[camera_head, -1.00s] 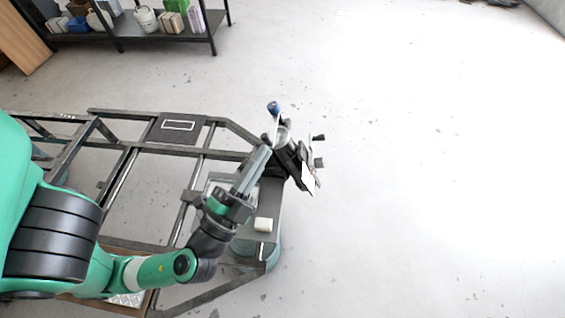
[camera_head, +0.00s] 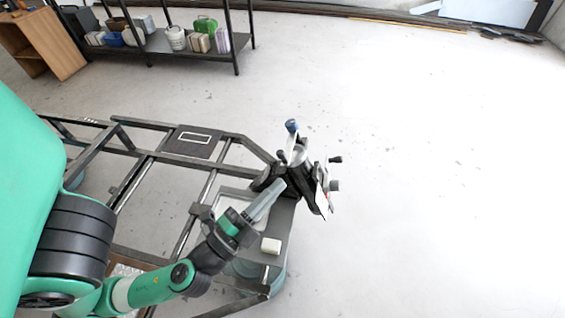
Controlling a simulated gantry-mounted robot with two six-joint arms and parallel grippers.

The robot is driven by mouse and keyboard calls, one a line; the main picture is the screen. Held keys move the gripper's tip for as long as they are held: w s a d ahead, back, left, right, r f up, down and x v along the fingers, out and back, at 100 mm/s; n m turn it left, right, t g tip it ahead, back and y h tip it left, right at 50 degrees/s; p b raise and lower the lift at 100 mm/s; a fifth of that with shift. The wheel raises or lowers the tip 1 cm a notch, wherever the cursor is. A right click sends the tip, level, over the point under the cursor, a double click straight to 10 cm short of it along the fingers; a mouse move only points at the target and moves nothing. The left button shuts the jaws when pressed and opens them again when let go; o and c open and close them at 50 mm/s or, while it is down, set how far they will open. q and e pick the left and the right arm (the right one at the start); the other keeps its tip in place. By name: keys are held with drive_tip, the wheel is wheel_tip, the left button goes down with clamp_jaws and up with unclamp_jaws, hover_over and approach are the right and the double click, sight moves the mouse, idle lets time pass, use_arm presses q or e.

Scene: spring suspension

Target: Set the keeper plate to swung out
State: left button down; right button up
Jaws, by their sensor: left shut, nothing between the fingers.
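The suspension assembly (camera_head: 297,158) is a small dark and grey mechanism with a blue-capped post, at the right end of a dark metal frame. I cannot pick out the keeper plate for certain. A thin pale strip stands below the blue cap (camera_head: 292,126), and a white plate shows on the right side (camera_head: 321,201). My left gripper (camera_head: 279,185) is shut and empty. Its grey fingers point up and right at the lower left of the assembly and hide part of it. I cannot tell whether they touch it. My right gripper is not in view.
The dark metal frame (camera_head: 211,178) spans the left and middle. A small off-white block (camera_head: 271,245) sits on the stand below the assembly. A shelf (camera_head: 205,52) with several containers stands at the back left. The floor to the right is clear.

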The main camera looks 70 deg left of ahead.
use_arm(q)
drive_tip(key=r+p+x, duration=0.1)
drive_tip(key=p+x, duration=0.4)
drive_tip(key=x, duration=0.3)
drive_tip(key=s+a+f, duration=0.1)
drive_tip(key=s+a+f+b, duration=0.1)
drive_tip(key=s, duration=0.1)
drive_tip(key=shift+a+f, duration=0.2)
drive_tip(key=shift+f, duration=0.1)
drive_tip(key=shift+s, duration=0.1)
